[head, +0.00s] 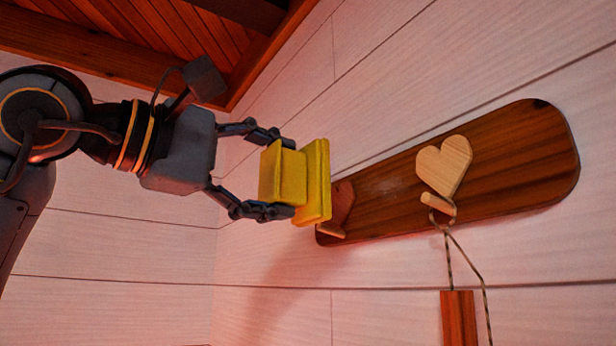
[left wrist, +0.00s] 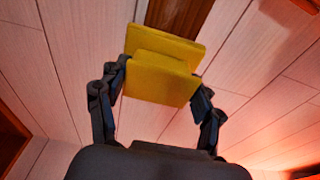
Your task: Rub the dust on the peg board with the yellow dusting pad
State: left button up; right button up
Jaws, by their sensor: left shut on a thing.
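My left gripper (head: 285,178) comes in from the left and is shut on the yellow dusting pad (head: 318,183) by its block-like grip. In the left wrist view the pad (left wrist: 160,78) sits between the two fingers. The dark wooden peg board (head: 385,200) is mounted on the wall, tilted in the picture. The pad is in front of the board's left end and hides part of it. I cannot tell if the pad touches the board. A strip of the board (left wrist: 178,14) shows behind the pad in the left wrist view. I cannot clearly make out the dust. My right gripper is not in view.
A light wooden heart (head: 444,166) and a peg (head: 438,204) stick out from the board. A cord (head: 463,255) hangs from the peg with a reddish-brown wooden piece (head: 458,318) below. Pale plank wall surrounds the board. A wooden ceiling (head: 150,40) slopes above.

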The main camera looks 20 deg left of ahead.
aim_at(305, 181)
pick_arm(q)
jog(key=shift+s+d+p+x, duration=0.1)
jog(key=shift+d+p+x, duration=0.1)
jog(key=shift+x, duration=0.75)
jog(key=shift+s+d+p+x, duration=0.1)
jog(key=shift+p+x, duration=0.1)
jog(key=shift+x, duration=0.75)
jog(key=shift+d+p+x, duration=0.1)
jog(key=shift+p+x, duration=0.1)
jog(key=shift+x, duration=0.8)
jog(key=shift+p+x, duration=0.3)
jog(key=shift+x, duration=0.7)
jog(key=shift+s+d, duration=0.15)
jog(key=shift+s+d+b, duration=0.5)
jog(key=shift+s+d, duration=2)
jog(key=shift+d, duration=0.75)
jog(key=shift+w+a+p, duration=0.2)
jog(key=shift+w+a, duration=0.65)
jog(key=shift+a, duration=0.25)
jog(key=shift+w+a+p, duration=0.2)
jog(key=shift+w+a, duration=0.7)
jog(key=shift+a, duration=0.25)
jog(key=shift+w+a+p, duration=0.2)
jog(key=shift+w+a, duration=0.65)
jog(key=shift+a, duration=0.25)
jog(key=shift+s, duration=0.1)
